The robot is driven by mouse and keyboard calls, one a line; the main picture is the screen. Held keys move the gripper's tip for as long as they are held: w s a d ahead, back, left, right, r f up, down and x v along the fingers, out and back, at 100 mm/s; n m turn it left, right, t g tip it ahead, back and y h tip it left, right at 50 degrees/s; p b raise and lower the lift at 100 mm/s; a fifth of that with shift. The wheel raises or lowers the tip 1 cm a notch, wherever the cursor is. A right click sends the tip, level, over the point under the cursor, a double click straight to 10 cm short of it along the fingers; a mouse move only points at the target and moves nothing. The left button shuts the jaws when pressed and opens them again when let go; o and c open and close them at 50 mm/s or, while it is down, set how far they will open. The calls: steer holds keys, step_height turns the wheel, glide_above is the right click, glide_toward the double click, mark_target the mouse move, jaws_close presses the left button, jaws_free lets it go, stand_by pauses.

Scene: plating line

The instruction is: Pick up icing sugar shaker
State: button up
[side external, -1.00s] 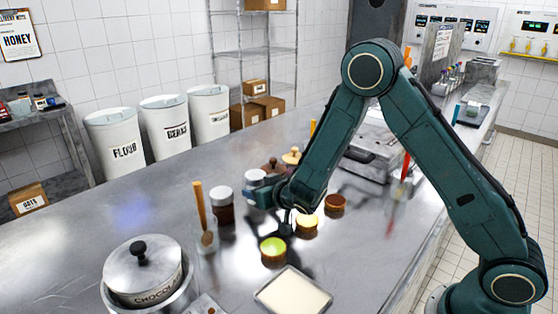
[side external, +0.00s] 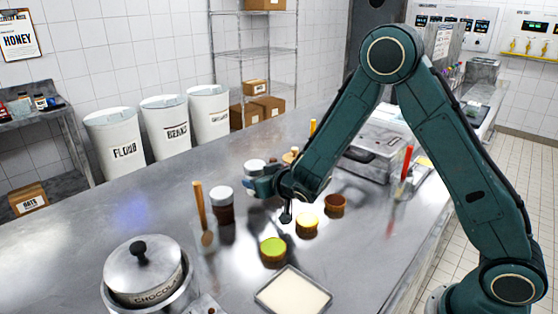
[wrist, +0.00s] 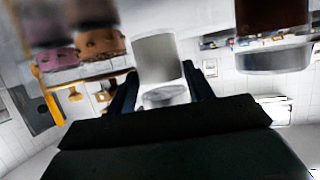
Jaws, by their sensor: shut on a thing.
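My gripper (side external: 266,186) is shut on the icing sugar shaker (side external: 256,166), whose pale grey lid shows above the fingers in the side view. In the wrist view, the gripper (wrist: 163,92) has a finger on each side of the whitish shaker (wrist: 157,58). The shaker looks upright and held above the steel counter; its lower body is partly hidden by the gripper in the side view.
A brown-filled shaker (side external: 224,208) stands to the left; it also shows in the wrist view (wrist: 272,18). A white-topped tray (side external: 293,291) and chocolate pot (side external: 143,272) are in front.

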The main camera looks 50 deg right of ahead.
step_height(320, 180, up, 17)
stand_by(0.5)
stand_by(0.5)
steer(key=s+a+f+g+y, duration=0.4)
steer(key=s+a+f+y, duration=0.25)
steer(key=s+f, duration=0.2)
steer(key=s+a+g+y, duration=0.4)
steer(key=s+g+y, duration=0.2)
steer(key=s, duration=0.4)
steer(key=shift+s+a+r+g, duration=0.25)
steer(key=shift+a+r+g, duration=0.05)
steer(key=shift+r, duration=0.1)
steer(key=shift+f, duration=0.1)
